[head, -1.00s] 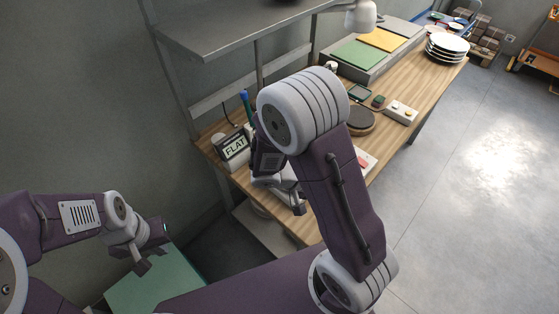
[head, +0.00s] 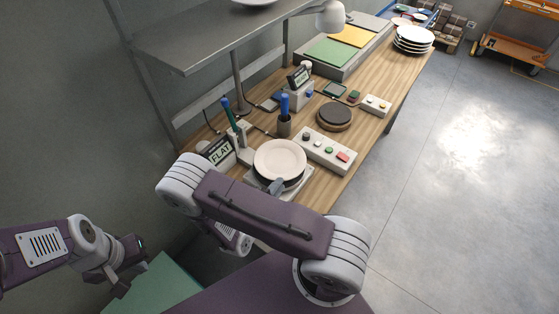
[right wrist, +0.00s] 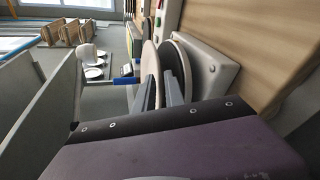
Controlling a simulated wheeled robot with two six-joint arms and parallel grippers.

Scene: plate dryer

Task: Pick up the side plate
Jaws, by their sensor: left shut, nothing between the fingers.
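The pale cream side plate (head: 280,158) lies flat, face up, above a dark round disc on a light square base at the near end of the bench. My right gripper (head: 276,186) is at its near rim. In the right wrist view the side plate (right wrist: 149,65) is seen edge-on, with the dark disc (right wrist: 178,62) beside it. The right fingers (right wrist: 160,92) stand apart, one on each side of the rim; contact is not clear. My left gripper (head: 122,273) is shut and empty, low at the left, far from the plate.
A FLAT display (head: 220,152) stands left of the plate. A button box (head: 328,151) and a blue-handled tool in a holder (head: 285,125) stand close behind and right. A grey shelf (head: 200,45) overhangs the back. A stack of white plates (head: 414,40) is at the far end.

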